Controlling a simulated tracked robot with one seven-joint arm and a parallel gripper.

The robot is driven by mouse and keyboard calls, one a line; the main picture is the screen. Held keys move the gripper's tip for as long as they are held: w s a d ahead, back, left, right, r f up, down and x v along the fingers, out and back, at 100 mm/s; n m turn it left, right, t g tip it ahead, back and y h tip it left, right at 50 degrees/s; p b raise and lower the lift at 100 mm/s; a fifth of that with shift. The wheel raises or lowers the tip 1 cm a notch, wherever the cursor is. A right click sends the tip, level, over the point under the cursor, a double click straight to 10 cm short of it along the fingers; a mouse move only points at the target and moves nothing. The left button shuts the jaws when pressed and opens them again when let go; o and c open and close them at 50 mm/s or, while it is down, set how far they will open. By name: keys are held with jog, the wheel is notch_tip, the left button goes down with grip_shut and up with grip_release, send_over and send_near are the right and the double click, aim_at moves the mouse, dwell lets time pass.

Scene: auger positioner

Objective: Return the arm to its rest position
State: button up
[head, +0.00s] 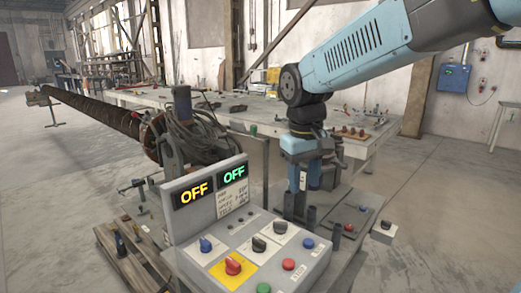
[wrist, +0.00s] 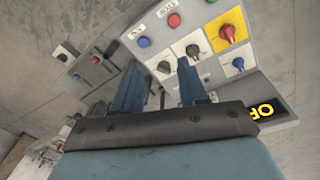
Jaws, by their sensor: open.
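My arm (head: 355,50) reaches in from the upper right in the head view and bends down at a dark joint. My gripper (head: 302,205) points down behind the control box (head: 185,222). In the wrist view my gripper (wrist: 160,68) has its two blue fingers spread apart, with nothing seen between them but the panel beyond. The fingers appear clear of the knobs, though the exact gap cannot be told. The box has a yellow "OFF" display (head: 194,193) and a green "OFF" display (head: 233,174).
A red knob on a yellow plate (head: 232,265), a blue knob (head: 206,245) and black knobs sit on the box. A smaller panel (head: 361,218) stands right of my gripper. A long workbench (head: 375,138) and an auger (head: 95,116) lie behind. Open floor (head: 450,205) is at the right.

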jog(key=s+d+m+t, duration=0.4)
jog(key=s+d, duration=0.7)
jog(key=d, duration=0.3)
jog(key=shift+s+r+m+t+y, duration=0.2)
jog(key=shift+r+m+t+y, duration=0.1)
jog(key=shift+r+m+t, duration=0.15)
